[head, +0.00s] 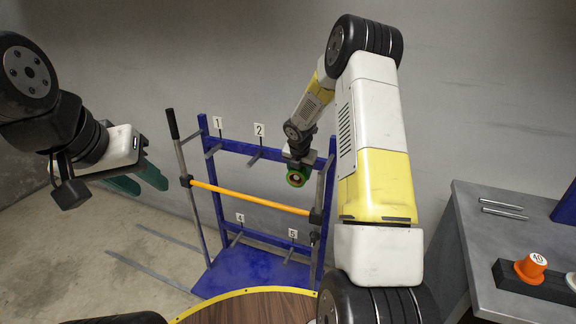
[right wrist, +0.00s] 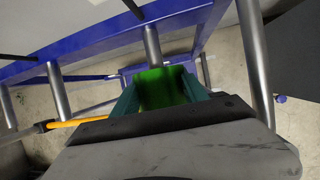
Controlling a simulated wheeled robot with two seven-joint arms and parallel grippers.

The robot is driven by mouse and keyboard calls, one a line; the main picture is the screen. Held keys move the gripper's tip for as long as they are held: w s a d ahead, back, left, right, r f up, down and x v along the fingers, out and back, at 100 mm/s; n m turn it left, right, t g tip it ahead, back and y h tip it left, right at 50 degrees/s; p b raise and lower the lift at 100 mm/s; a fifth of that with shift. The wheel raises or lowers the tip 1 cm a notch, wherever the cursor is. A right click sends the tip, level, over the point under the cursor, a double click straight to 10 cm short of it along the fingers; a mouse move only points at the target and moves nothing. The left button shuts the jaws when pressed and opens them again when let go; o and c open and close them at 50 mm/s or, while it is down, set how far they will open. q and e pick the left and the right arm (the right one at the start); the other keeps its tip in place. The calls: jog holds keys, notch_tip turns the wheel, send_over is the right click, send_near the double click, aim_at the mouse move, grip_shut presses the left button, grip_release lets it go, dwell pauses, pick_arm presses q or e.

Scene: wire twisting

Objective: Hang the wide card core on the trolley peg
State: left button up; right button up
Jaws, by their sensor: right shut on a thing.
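The card core (head: 296,179), green outside with a pale ring around a dark hole, is at the trolley's upper right in the head view. My right gripper (right wrist: 166,92) is shut on it; the green surface (right wrist: 162,86) shows between the teal fingers. The blue trolley (head: 250,272) has grey pegs on its upper and lower bars. A grey peg (right wrist: 152,46) lines up with the core in the right wrist view; I cannot tell whether its end is inside the core. My left gripper (head: 139,184) is open and empty, left of the trolley.
An orange bar (head: 250,199) crosses the trolley's front, with grey uprights beside it. Number cards mark several pegs. A grey bench (head: 480,245) at the right carries metal rods (head: 502,210) and an orange cone-like piece (head: 531,266). A wooden round table (head: 255,307) is in front.

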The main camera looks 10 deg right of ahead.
aim_at(301, 169)
jog(key=shift+w+d, duration=0.7)
jog(key=shift+w, duration=0.3)
jog(key=o, duration=1.4)
jog(key=shift+o, duration=0.2)
jog(key=v, duration=0.7)
jog(key=shift+s+a+r, duration=0.1)
jog(key=shift+s+r, duration=0.1)
jog(key=shift+r, duration=0.15)
